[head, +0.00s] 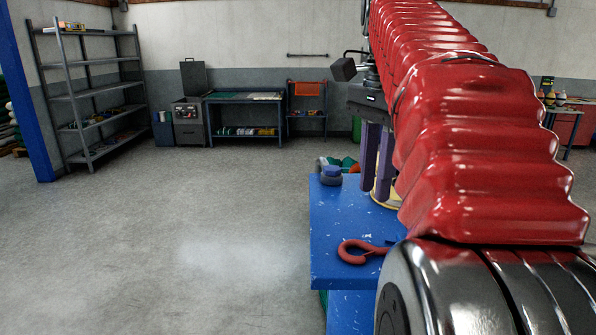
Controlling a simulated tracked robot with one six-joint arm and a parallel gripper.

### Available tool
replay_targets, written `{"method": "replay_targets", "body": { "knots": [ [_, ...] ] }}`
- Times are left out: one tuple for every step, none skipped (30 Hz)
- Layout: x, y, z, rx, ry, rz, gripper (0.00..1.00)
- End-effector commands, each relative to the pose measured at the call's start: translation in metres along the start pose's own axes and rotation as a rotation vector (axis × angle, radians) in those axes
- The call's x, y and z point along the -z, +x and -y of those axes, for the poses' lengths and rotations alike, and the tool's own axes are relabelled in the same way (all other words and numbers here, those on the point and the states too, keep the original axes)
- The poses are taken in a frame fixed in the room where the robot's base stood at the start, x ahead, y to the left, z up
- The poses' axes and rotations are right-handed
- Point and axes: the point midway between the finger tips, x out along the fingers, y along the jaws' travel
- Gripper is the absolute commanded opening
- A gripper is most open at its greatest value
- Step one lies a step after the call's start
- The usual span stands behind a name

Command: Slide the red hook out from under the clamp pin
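The red hook (356,252) lies on the blue bench top (335,220) near its front edge, its curved end to the left. Its right end runs toward a small blue piece (387,244), which may be the clamp; my arm covers most of that spot, and I cannot make out the pin. My gripper (377,194) points down over the back part of the bench, behind the hook and apart from it. Its two purple fingers stand a little apart, and I see nothing held between them.
A yellow round thing (386,200) sits beneath the fingers. Green and orange items lie behind the bench. My red-sleeved arm hides the bench's right side. The floor (210,220) to the left is clear.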

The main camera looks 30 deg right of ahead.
Motion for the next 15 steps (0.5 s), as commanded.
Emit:
{"method": "replay_targets", "body": {
  "knots": [
    [0.0001, -0.0002, -0.0001, 0.000, 0.001, 0.000, 0.23],
    [0.0000, -0.0001, -0.0001, 0.000, 0.001, 0.000, 0.23],
    [-0.0002, 0.0000, 0.0000, 0.000, 0.000, 0.000, 0.23],
    [-0.0002, 0.0000, 0.0000, 0.000, -0.001, 0.000, 0.23],
    [-0.0003, 0.0000, 0.0001, 0.000, -0.001, 0.000, 0.23],
    [-0.0004, 0.0001, 0.0001, 0.000, -0.001, 0.000, 0.23],
    [-0.0004, 0.0001, 0.0002, 0.001, -0.002, 0.000, 0.23],
    [-0.0005, 0.0002, 0.0002, 0.001, -0.002, -0.001, 0.23],
    [-0.0006, 0.0005, 0.0002, 0.001, -0.002, -0.001, 0.23],
    [-0.0006, 0.0010, 0.0003, 0.001, -0.003, -0.001, 0.23],
    [-0.0007, 0.0016, 0.0003, 0.001, -0.003, -0.001, 0.23],
    [-0.0007, 0.0028, 0.0004, 0.001, -0.003, -0.001, 0.23],
    [-0.0008, 0.0041, 0.0004, 0.001, -0.003, -0.001, 0.23],
    [-0.0008, 0.0057, 0.0004, 0.001, -0.004, -0.001, 0.23],
    [-0.0010, 0.0082, 0.0003, 0.001, -0.004, -0.001, 0.23]
  ]
}}
